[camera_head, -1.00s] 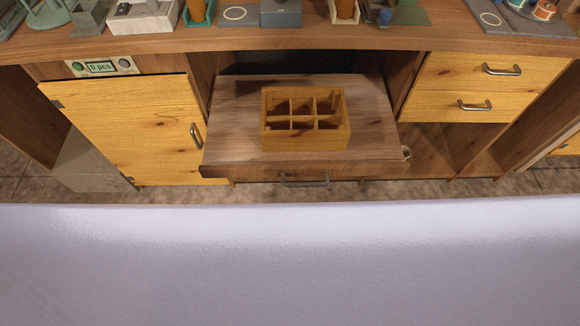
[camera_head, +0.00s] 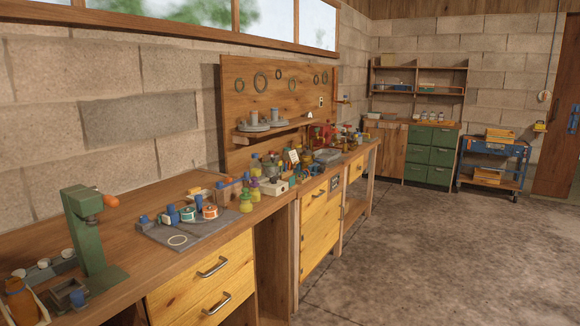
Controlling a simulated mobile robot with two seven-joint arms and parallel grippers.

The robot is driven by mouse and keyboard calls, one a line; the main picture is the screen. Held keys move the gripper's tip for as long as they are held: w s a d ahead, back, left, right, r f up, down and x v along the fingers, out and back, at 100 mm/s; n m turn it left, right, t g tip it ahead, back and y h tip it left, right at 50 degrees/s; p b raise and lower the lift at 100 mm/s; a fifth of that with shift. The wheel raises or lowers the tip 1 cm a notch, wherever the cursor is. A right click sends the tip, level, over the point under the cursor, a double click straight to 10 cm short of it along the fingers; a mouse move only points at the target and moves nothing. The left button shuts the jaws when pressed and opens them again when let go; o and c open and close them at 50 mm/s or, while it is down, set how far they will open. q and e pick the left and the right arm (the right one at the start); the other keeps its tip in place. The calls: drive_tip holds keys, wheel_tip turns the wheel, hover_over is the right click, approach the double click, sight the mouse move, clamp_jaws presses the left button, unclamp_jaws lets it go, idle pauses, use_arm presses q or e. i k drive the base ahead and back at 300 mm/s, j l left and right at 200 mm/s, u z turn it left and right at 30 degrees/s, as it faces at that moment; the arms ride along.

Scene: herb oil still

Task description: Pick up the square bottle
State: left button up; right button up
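Neither of my grippers is in view. I cannot pick out a square bottle for certain. Several small bottles (camera_head: 246,202) with yellow and purple parts stand close together on the long wooden bench (camera_head: 150,205), near its middle. They are too small to tell their shapes. An orange-brown bottle-like container (camera_head: 22,300) stands in a holder at the near left corner, partly cut off by the frame edge.
A green press (camera_head: 90,240) stands on the near bench. A grey mat (camera_head: 185,236) holds orange and blue spools. Green drawers (camera_head: 431,150) and a blue cart (camera_head: 493,160) stand at the back. The concrete floor (camera_head: 420,250) at right is clear.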

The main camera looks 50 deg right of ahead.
sight(255, 166)
drive_tip(key=z, duration=1.3)
drive_tip(key=i+l+u, duration=0.1)
drive_tip(key=i+l, duration=0.7)
drive_tip(key=i+l+u, duration=0.15)
drive_tip(key=i+l, duration=0.25)
drive_tip(key=i+l+u, duration=0.1)
drive_tip(key=i+l, duration=0.65)
drive_tip(key=l, duration=0.2)
drive_tip(key=i+l+u, duration=0.15)
drive_tip(key=i+l, duration=0.2)
drive_tip(key=i+l+u, duration=0.1)
drive_tip(key=i+l, duration=0.25)
drive_tip(key=l, duration=0.3)
